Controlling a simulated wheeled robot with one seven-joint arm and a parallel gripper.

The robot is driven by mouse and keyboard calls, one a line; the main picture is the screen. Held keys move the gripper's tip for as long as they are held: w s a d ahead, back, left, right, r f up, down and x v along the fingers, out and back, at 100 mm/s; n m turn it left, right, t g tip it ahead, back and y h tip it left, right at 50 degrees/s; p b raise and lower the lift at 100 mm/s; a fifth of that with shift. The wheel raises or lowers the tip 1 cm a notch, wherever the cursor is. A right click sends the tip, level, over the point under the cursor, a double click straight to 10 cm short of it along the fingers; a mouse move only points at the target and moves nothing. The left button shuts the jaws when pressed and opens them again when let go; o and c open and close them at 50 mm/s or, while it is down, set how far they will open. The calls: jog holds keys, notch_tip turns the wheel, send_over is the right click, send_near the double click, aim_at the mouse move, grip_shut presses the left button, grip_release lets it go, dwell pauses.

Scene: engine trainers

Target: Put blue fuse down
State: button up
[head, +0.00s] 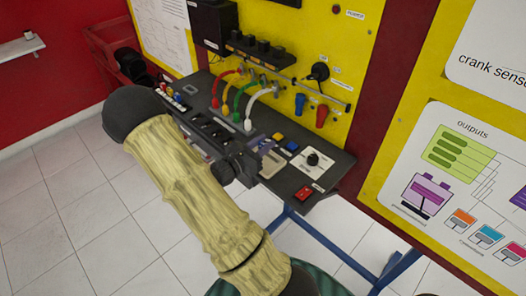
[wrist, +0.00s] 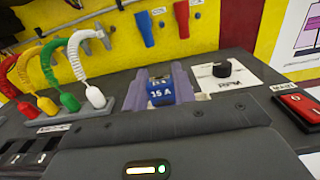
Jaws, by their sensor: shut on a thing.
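My gripper (wrist: 161,82) is shut on a blue fuse (wrist: 160,93) marked "15 A", which shows between its grey-purple fingers in the wrist view. The fuse is over the dark bench top, left of a white plate with a black knob. I cannot tell whether the fuse touches the surface, as the gripper body hides what is under it. In the head view my gripper (head: 262,150) is at the bench's front part, and the held fuse is not clearly visible there.
The dark bench (head: 335,165) carries a black knob on a white plate (head: 312,160), a red switch (head: 303,193), and small yellow (head: 278,137) and blue (head: 292,146) pieces. Coiled coloured leads (head: 240,100) stand behind, before the yellow panel (head: 345,60).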

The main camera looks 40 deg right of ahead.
jog(key=shift+f, duration=1.65)
jog(key=shift+f, duration=0.25)
jog(key=o, duration=0.9)
jog(key=shift+r, duration=0.1)
jog(key=shift+o, duration=0.2)
jog(key=shift+r, duration=0.25)
jog(key=a+b, duration=0.1)
jog(key=a, duration=1.1)
jog(key=shift+s, duration=0.45)
